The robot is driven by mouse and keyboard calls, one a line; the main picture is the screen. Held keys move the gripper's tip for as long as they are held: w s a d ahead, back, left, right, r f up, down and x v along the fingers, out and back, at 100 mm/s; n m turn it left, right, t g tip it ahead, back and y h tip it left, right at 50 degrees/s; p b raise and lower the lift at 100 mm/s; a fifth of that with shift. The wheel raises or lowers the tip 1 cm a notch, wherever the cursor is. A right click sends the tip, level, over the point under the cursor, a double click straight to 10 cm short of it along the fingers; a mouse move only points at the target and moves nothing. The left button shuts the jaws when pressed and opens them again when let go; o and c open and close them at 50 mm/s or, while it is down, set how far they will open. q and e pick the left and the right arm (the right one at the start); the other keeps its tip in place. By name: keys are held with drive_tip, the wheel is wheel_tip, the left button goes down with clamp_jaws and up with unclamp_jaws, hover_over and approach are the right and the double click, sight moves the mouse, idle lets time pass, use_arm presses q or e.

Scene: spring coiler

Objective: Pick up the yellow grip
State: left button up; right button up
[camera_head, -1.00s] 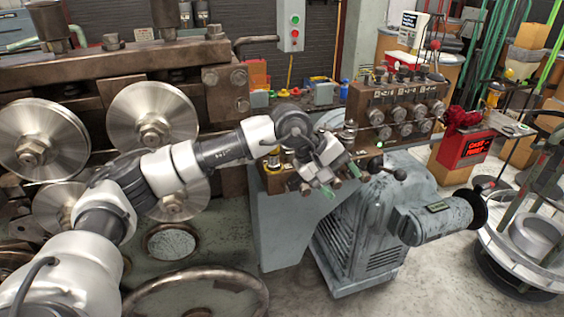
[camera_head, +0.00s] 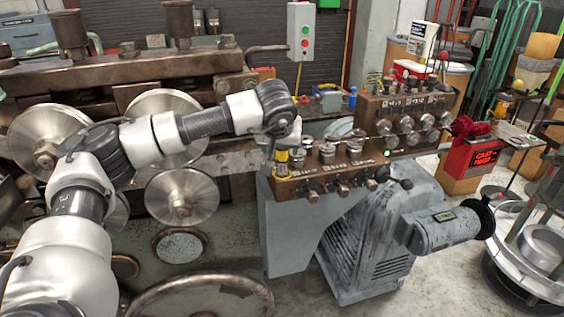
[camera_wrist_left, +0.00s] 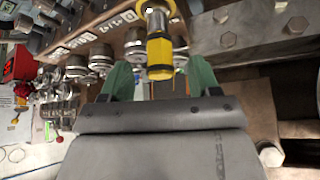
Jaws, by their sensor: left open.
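The yellow grip (camera_head: 282,158) stands at the left end of the brown control panel (camera_head: 330,170), partly hidden by my left wrist. In the left wrist view the yellow grip (camera_wrist_left: 160,56) is a ribbed yellow cylinder with black bands and a metal top part. My left gripper (camera_head: 272,152) is at the grip, its fingers mostly hidden in the head view. In the left wrist view its green fingers (camera_wrist_left: 160,76) are open, one on each side of the grip's near end, with a visible gap on both sides. My right gripper is not in view.
Several metal knobs (camera_wrist_left: 101,58) stand on the panel close to the left finger in the wrist view. A bolted grey metal block (camera_wrist_left: 250,30) lies on the other side. Large steel rollers (camera_head: 182,196) and a handwheel (camera_head: 200,290) are below my left arm.

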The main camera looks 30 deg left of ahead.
sight(282, 152)
use_arm(q)
drive_tip(key=p+x, duration=0.1)
drive_tip(key=x, duration=0.3)
drive_tip(key=shift+w, duration=0.1)
drive_tip(key=shift+r, duration=0.1)
clamp_jaws()
